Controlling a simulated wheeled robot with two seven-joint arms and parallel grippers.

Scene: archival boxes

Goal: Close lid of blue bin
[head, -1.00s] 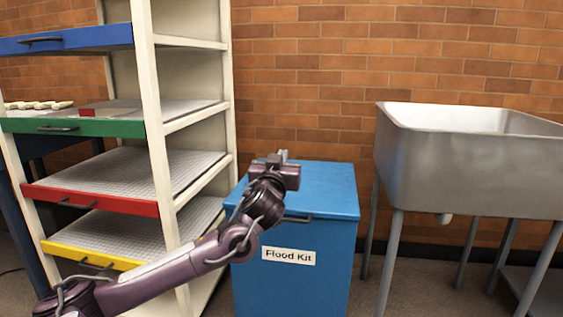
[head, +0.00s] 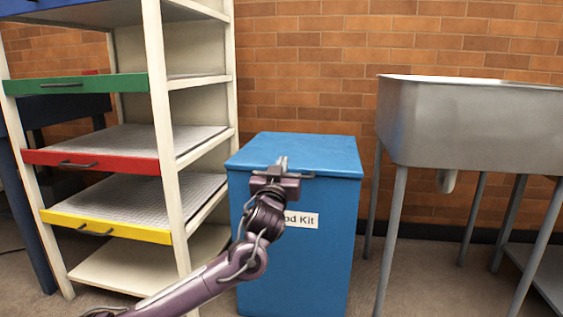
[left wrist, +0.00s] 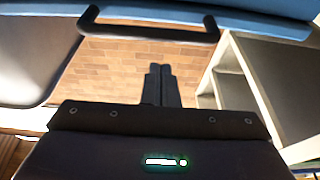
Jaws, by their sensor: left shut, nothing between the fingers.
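The blue bin (head: 335,255) stands on the floor in the middle of the head view, its label partly hidden by my arm. Its lid (head: 320,153) lies flat across the top, and no gap shows along the visible edges. My left gripper (head: 281,163) is shut and empty, at the lid's front edge near the dark handle; whether it touches is unclear. In the left wrist view, the shut fingers (left wrist: 160,85) point toward the dark handle (left wrist: 150,33), apart from it in the picture. My right gripper is not in view.
A cream shelf rack (head: 165,150) with coloured drawer fronts stands close on the left of the bin. A metal sink (head: 450,130) on legs stands to the right. A brick wall (head: 300,60) is behind the bin.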

